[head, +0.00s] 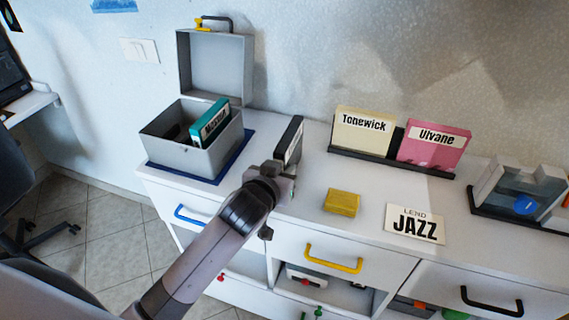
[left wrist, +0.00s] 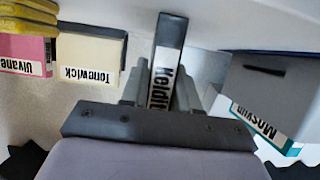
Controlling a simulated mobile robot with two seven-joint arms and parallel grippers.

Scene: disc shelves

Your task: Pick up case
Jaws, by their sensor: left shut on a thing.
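My left gripper (head: 284,172) is shut on a black case (head: 290,138) with a white label. The case is upright over the cabinet top, right of the grey box. In the left wrist view the case (left wrist: 170,48) stands between the fingers (left wrist: 160,98); its label starts "Keldi" and the rest is hidden. I cannot tell whether its bottom touches the top. A teal case (head: 212,124), partly labelled, stands in the open grey box (head: 213,158). A cream case "Tonewick" (head: 362,136) and a pink case "Ulvane" (head: 436,148) stand in a black rack (head: 390,164).
The grey box sits on a blue mat (head: 222,168), lid (head: 215,70) up. A yellow block (head: 342,202) and a "LEND JAZZ" card (head: 415,224) lie right of my gripper. A clear-and-grey holder (head: 520,190) stands far right. The cabinet has a yellow-handled drawer (head: 300,245).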

